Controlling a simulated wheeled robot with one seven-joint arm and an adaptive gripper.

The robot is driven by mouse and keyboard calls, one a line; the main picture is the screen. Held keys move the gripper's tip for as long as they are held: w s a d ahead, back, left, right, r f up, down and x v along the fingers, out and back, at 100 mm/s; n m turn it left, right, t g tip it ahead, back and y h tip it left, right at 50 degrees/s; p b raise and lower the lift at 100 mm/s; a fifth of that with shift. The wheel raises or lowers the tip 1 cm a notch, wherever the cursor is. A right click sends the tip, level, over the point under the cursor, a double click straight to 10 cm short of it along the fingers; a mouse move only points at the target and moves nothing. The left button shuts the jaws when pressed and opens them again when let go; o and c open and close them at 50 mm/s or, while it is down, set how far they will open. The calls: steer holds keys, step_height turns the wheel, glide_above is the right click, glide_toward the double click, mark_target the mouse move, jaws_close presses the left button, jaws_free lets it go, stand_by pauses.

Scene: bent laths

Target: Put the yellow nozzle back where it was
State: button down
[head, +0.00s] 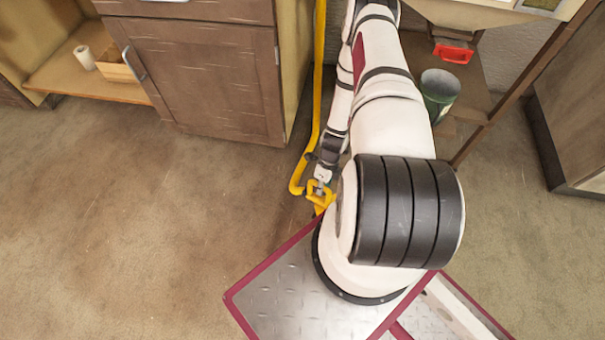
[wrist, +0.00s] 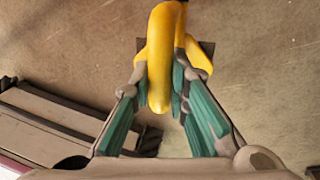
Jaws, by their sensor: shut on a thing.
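The yellow nozzle (wrist: 160,50) is between the teal-padded fingers of my gripper (wrist: 162,88) in the wrist view. My gripper is shut on it, and the fingers press on its two sides. In the head view the yellow nozzle (head: 320,196) shows just below my gripper (head: 322,184), low over the floor and beside my base. A yellow hose (head: 318,85) hangs down past the cabinet and bends at its lower end near the nozzle. I cannot tell where the hose and nozzle join, and no resting place for the nozzle can be made out.
A brown cabinet (head: 205,75) stands left of the hose. An open shelf (head: 75,75) holds a white roll (head: 85,58). Right of my arm are a green bin (head: 438,95) and a red object (head: 453,53). The brown floor (head: 130,220) at left is clear.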

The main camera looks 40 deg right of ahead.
steer(key=w+d+f+b, duration=0.1)
steer(key=w+f+b, duration=0.1)
steer(key=w, duration=0.4)
steer(key=w+d+f+b, duration=0.1)
steer(key=w+f+b, duration=0.1)
steer(key=w+b, duration=0.2)
steer(key=shift+w+d+f, duration=0.15)
steer(key=shift+w+f, duration=0.2)
steer(key=shift+w, duration=0.8)
steer(key=shift+f, duration=0.15)
steer(key=c, duration=1.5)
jaws_free()
steer(key=shift+c, duration=0.2)
